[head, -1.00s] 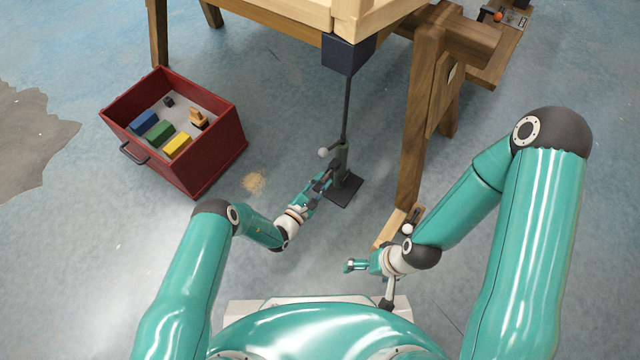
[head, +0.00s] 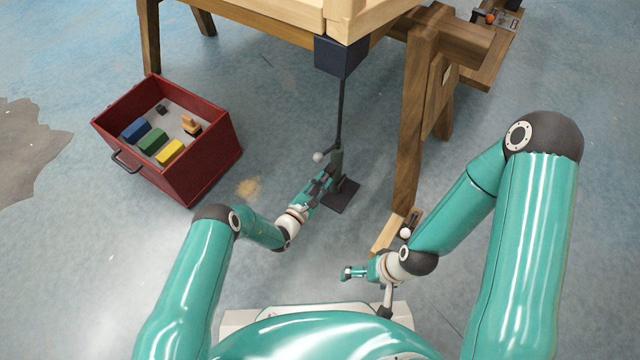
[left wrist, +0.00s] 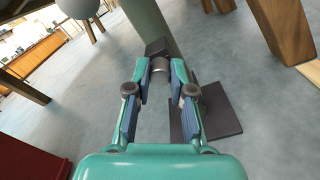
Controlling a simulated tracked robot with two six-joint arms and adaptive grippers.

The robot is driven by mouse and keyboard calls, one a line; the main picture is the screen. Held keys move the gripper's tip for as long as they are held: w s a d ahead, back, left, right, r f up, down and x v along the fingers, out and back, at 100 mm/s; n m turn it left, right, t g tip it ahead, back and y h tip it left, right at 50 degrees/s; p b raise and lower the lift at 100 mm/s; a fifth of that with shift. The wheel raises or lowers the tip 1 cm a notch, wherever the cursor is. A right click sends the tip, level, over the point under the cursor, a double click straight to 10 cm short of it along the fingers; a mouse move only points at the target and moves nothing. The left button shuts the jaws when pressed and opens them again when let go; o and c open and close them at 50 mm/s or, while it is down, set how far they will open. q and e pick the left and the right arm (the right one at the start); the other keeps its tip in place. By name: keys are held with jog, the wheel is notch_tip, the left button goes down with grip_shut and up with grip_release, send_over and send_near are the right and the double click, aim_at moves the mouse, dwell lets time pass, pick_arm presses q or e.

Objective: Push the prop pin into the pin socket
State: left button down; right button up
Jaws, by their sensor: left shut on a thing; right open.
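The prop stands upright under the wooden frame, with a dark rod (head: 341,115), a green lower tube (head: 336,158) and a flat dark foot (head: 342,197). My left gripper (head: 325,180) is low at the tube. In the left wrist view its fingers (left wrist: 163,84) are shut on a short grey cylinder, seemingly the prop pin (left wrist: 159,67), beside the green tube (left wrist: 148,22). A dark block (left wrist: 156,47) lies just beyond it. The pin socket cannot be made out, nor how deep the pin sits. My right gripper (head: 347,273) is open and empty, away from the prop.
A red crate (head: 205,160) with coloured blocks stands left of the prop. A wooden trestle leg (head: 408,140) stands to its right. A pale ball knob (head: 319,157) sticks out left of the tube. The floor around the foot is clear.

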pick_arm(q)
jog(key=shift+w+d, duration=0.1)
jog(key=c, duration=0.9)
grip_release()
jog(key=shift+c, duration=0.2)
jog(key=v, duration=1.2)
